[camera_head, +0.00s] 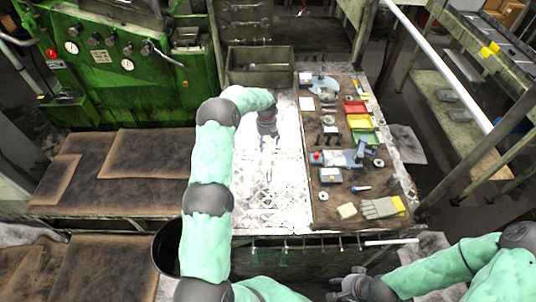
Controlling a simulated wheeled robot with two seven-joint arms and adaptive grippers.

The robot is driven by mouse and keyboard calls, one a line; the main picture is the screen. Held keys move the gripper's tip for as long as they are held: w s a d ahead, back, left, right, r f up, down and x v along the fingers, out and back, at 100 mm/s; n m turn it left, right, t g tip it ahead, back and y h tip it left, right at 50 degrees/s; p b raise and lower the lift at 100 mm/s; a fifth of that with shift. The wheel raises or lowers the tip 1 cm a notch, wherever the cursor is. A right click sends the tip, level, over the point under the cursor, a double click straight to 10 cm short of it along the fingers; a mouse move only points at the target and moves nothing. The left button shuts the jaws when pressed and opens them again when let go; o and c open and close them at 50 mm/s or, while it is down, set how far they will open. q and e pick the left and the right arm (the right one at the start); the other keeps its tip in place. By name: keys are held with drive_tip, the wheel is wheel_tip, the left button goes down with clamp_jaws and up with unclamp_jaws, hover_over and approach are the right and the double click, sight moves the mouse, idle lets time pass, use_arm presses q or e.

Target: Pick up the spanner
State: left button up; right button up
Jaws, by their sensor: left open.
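I cannot make out the spanner with certainty; it may be hidden by my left gripper or lost in the glare of the pale metal worktop (270,205). My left arm reaches over the left part of this worktop. My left gripper (267,145) points down over the worktop's back half; it is open, and its fingers blur into the bright surface. I see nothing held in it. My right gripper (343,288) is low at the bottom edge, in front of the bench; its fingers are too small and dark to read.
A brown board (335,212) on the bench's right side holds several tools, a red tray (355,107), a green tray (364,138) and gloves (380,208). A grey metal bin (260,77) stands behind. A green machine (100,75) is back left. The worktop's front half looks clear.

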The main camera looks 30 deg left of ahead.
sight(266, 153)
use_arm(q)
drive_tip(key=shift+w+a+f+p, duration=0.1)
drive_tip(key=shift+f+p, duration=0.25)
drive_tip(key=shift+f, duration=1.4)
drive_tip(key=shift+a+f+p, duration=0.1)
drive_tip(key=shift+f+p, duration=0.25)
drive_tip(key=shift+f, duration=1.35)
drive_tip(key=shift+c, duration=0.3)
clamp_jaws()
drive_tip(key=shift+r, duration=0.1)
